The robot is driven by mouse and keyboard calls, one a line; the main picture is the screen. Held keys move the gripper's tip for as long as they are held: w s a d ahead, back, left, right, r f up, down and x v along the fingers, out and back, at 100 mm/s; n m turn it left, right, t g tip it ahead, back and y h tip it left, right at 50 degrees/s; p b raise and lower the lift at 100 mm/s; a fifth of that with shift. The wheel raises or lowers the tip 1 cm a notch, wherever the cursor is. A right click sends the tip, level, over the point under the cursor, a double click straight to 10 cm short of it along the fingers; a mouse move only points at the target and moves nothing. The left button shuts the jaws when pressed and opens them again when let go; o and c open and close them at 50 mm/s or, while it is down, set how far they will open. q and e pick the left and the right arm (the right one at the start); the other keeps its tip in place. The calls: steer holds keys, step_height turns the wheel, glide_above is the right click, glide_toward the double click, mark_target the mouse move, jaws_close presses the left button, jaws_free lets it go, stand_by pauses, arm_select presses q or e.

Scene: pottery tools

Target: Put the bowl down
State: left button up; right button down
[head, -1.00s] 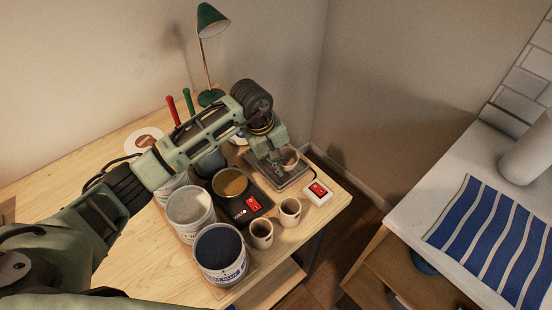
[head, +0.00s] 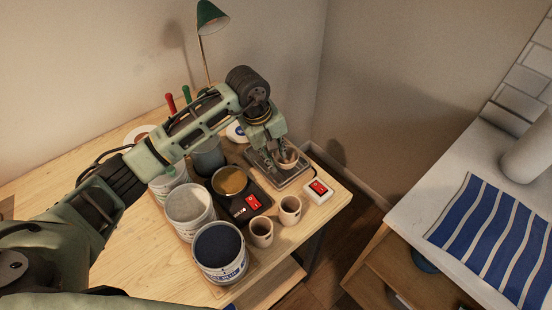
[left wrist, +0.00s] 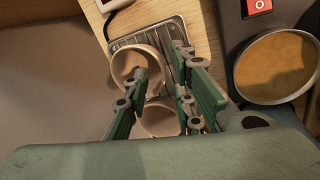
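The bowl (head: 289,159), small and pinkish-beige, sits on a dark metal grille tray (head: 290,182) near the table's far right corner. My left gripper (head: 276,147) is just above and beside it, fingers pointing down. In the left wrist view the fingers (left wrist: 160,66) stand apart, and one overlaps the rim of the bowl (left wrist: 124,62). Whether they touch it I cannot tell. A second round beige vessel (left wrist: 160,121) shows between the fingers, partly hidden by them. My right gripper is not in view.
Two beige cups (head: 261,233) and (head: 289,211) stand near the table's front edge, beside a white box with a red switch (head: 318,190). Several glaze tubs, including a dark blue one (head: 220,253), crowd the left. A green lamp (head: 211,18) stands behind.

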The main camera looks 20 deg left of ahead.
arm_select(q)
steer(key=b+v, duration=0.2)
steer(key=v, duration=0.7)
steer(key=shift+r, duration=0.25)
steer(key=shift+f, duration=0.1)
